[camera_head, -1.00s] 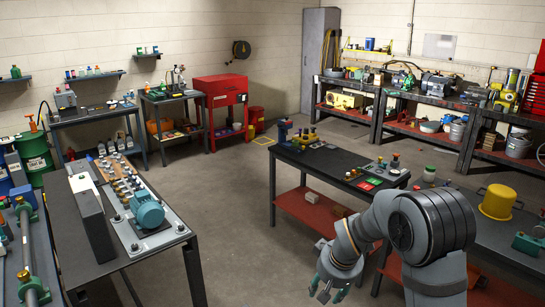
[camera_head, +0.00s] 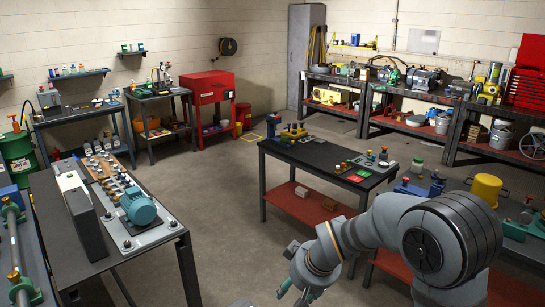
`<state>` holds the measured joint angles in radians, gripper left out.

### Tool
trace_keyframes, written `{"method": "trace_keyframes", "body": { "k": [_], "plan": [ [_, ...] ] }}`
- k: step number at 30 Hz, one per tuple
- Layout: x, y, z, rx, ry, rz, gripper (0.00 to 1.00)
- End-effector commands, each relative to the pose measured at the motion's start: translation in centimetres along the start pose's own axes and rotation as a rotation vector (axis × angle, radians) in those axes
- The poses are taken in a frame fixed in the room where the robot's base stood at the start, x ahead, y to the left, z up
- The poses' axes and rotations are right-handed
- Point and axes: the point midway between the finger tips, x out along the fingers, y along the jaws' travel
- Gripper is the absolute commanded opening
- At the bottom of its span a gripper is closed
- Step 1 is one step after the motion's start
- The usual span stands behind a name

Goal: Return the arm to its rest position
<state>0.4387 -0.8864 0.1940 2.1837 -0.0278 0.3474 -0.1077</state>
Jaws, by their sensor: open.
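My grey arm (camera_head: 380,225) reaches in from the lower right in the head view, bent at a large round joint. My gripper (camera_head: 296,293) hangs low at the bottom middle, in front of the dark workbench and over the floor. Its teal fingers are partly cut off by the lower picture edge. It is open, and nothing shows between the fingers. It is apart from both nearby benches.
A workbench with a teal motor (camera_head: 138,207) stands at the left. A dark bench (camera_head: 310,153) with a red lower shelf stands in the middle, and a yellow bucket (camera_head: 486,189) is at the right. Open concrete floor (camera_head: 215,215) lies between the benches.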

Motion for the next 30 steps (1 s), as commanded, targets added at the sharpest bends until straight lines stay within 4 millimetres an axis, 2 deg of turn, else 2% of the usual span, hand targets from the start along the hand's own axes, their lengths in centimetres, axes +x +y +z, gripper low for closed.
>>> {"method": "trace_keyframes", "body": {
  "k": [7,30],
  "plan": [
    [-0.15,-1.21,-0.24,-0.02,0.002,-0.013,0.46],
    [-0.14,-1.19,-0.25,-0.02,0.002,-0.013,0.46]
  ]
}}
